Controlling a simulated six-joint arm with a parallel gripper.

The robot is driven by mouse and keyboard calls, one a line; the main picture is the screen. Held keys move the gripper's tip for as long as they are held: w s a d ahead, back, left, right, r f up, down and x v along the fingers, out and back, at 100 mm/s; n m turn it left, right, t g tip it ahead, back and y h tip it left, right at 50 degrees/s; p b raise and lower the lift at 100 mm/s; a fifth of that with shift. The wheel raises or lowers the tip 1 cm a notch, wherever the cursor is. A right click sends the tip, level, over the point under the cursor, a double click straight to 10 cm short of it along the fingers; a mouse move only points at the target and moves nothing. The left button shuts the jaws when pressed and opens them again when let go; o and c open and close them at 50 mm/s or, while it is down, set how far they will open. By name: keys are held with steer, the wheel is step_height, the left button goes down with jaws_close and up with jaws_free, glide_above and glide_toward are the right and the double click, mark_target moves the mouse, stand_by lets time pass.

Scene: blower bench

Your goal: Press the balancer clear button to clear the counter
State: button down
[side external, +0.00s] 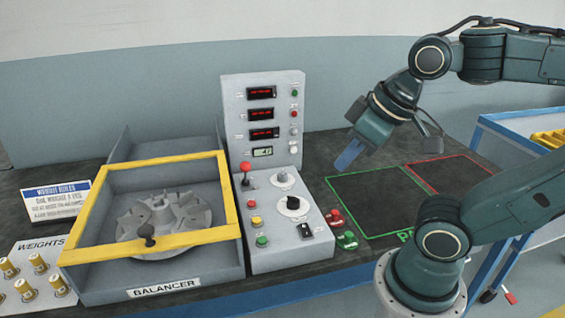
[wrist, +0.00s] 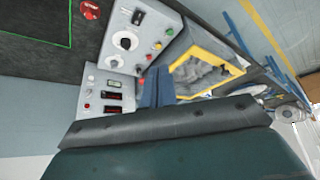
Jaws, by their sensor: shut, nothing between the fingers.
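The balancer (side external: 160,285) is a grey box with a yellow-framed lid over a finned rotor; it shows in the wrist view (wrist: 205,68). A grey control console (side external: 290,222) stands right of it, with red, yellow and green buttons, a red-topped lever and dials. Its upright panel (side external: 235,130) has three red displays, a small pale counter-like display (side external: 262,151), and green, red and white buttons (side external: 293,130) along its right edge. Button labels are too small to read. My gripper (side external: 347,158) is shut and empty, in the air right of the panel; its blue fingers (wrist: 156,88) show in the wrist view.
Green-outlined and red-outlined mats (side external: 375,200) lie bare on the right. A weights rack (side external: 35,275) and a sign (side external: 57,202) stand at left. A blue-framed cart (side external: 520,130) is at far right.

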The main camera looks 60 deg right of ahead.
mark_target(294, 150)
steer(key=shift+w, duration=0.15)
steer(key=w+d+f+n+t+y, duration=0.1)
steer(key=w+d+f, duration=0.35)
steer(key=w, duration=0.45)
steer(key=w+d+f+n+t+y, duration=0.1)
steer(key=w+d+f, duration=0.4)
steer(key=w, duration=0.4)
steer(key=d+f+m+t+h, duration=0.3)
steer(key=d+f+m, duration=0.3)
steer(key=d+f, duration=0.8)
steer(key=d+t, duration=0.1)
steer(key=d, duration=0.3)
steer(key=shift+w+f+t+h, duration=0.15)
steer(key=shift+w+t+h, duration=0.15)
steer(key=shift+w+t, duration=0.1)
steer(key=shift+w+d, duration=0.2)
steer(key=shift+w+d, duration=2.95)
